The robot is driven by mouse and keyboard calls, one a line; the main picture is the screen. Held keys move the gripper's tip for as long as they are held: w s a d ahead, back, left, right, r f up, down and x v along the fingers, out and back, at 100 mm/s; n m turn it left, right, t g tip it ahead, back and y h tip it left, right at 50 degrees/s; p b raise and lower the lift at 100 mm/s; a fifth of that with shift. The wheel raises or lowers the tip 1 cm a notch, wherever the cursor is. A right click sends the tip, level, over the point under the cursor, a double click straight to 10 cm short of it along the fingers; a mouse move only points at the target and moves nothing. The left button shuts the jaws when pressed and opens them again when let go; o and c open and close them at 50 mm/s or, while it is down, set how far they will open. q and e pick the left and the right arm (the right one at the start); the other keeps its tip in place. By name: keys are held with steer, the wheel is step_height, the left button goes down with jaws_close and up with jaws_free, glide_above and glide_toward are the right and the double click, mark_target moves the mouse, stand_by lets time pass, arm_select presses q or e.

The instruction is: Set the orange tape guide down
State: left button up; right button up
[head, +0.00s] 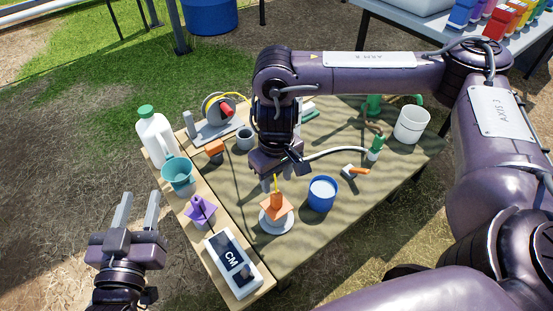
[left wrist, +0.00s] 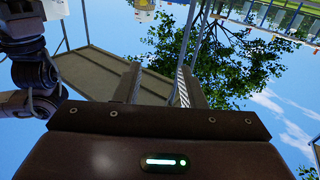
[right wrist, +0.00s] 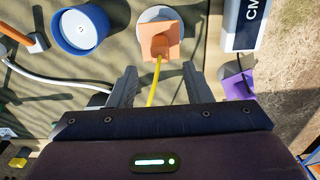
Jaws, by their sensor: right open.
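The orange tape guide (head: 277,203) sits on a pale round collar (head: 276,226) near the front of the table. A yellow tape runs up from it. In the right wrist view the guide (right wrist: 160,40) lies just beyond my fingertips, with the yellow tape (right wrist: 154,82) passing between the fingers. My right gripper (head: 277,176) is open above the guide and apart from it; its fingers also show in the right wrist view (right wrist: 160,85). My left gripper (head: 138,208) is open and empty, off the table to the left; its fingers show in the left wrist view (left wrist: 155,85).
A blue cup (head: 322,193) stands close right of the guide. A purple piece (head: 200,210) and the CM meter (head: 233,264) lie to its left. A teal jug (head: 178,175), a white bottle (head: 155,135) and a tape reel (head: 215,118) stand further back. A white bucket (head: 411,124) stands right.

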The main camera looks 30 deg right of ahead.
step_height(320, 180, up, 2)
steer(key=shift+r+p, duration=0.2)
steer(key=shift+p, duration=0.45)
arm_select(q)
steer(key=s+a+f+g+y, duration=0.1)
steer(key=s+f+g+y, duration=0.1)
steer(key=s+f+g, duration=0.3)
steer(key=s+a+f+g+y+p, duration=0.1)
steer(key=s+f+g, duration=0.4)
steer(key=f, duration=0.9)
steer(key=shift+s+a+g+y, duration=0.15)
steer(key=shift+s+g+y, duration=0.3)
steer(key=shift+s, duration=0.45)
arm_select(e)
step_height(320, 180, up, 2)
steer(key=shift+r, duration=0.2)
steer(key=shift+s+f, duration=0.1)
